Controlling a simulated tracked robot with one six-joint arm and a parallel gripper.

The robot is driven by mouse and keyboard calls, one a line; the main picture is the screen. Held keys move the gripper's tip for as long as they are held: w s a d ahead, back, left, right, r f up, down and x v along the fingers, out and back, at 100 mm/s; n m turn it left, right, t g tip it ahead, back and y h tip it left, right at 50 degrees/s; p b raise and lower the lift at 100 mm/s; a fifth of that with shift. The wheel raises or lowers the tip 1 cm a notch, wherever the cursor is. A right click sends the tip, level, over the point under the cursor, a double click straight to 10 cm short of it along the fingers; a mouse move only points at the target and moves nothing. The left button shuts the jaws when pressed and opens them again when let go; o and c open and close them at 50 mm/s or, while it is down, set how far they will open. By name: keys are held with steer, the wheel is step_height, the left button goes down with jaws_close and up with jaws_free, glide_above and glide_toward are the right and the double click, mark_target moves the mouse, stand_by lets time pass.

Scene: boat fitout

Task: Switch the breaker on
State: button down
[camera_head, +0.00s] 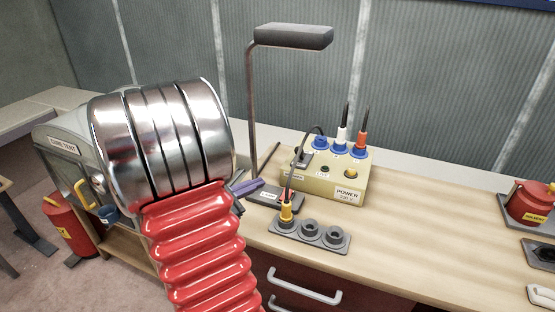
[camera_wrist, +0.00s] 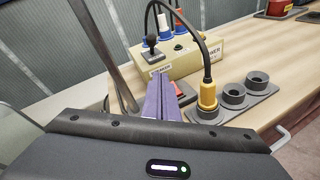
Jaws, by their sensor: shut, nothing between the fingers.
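The breaker (camera_wrist: 152,45) is a black lever with a knob on a grey plate, on top of a cream power box. In the wrist view the lever stands roughly upright. In the head view the breaker (camera_head: 301,158) is at the left end of the power box (camera_head: 322,187), small and partly crossed by a black cable. My gripper (camera_wrist: 160,82) shows as purple fingers, shut and empty. Its tips are in front of and below the breaker in the wrist view; I see no contact. In the head view my gripper (camera_head: 246,187) is partly hidden behind my arm.
A yellow plug (camera_wrist: 207,95) with an arching black cable sits in a grey socket strip (camera_head: 312,236) right of my fingers. Blue-based connectors (camera_head: 340,148) stand on the box. A lamp post (camera_head: 252,110) rises to the left. A red solvent can (camera_head: 530,202) is far right.

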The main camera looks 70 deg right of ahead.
steer(key=d, duration=0.1)
steer(key=d+f+n+h, duration=0.1)
steer(key=d+f+n, duration=0.1)
steer(key=d, duration=0.1)
steer(key=shift+s, duration=0.2)
glide_toward(300, 154)
steer(key=d+f, duration=0.2)
steer(key=f, duration=0.1)
steer(key=d+f, duration=0.1)
steer(key=shift+w+d+f, duration=0.1)
steer(key=shift+w+f, duration=0.2)
steer(key=shift+f, duration=0.05)
steer(key=d+r, duration=0.1)
steer(key=s+d+r, duration=0.1)
steer(key=shift+s+d+r, duration=0.2)
steer(key=shift+s+d, duration=0.1)
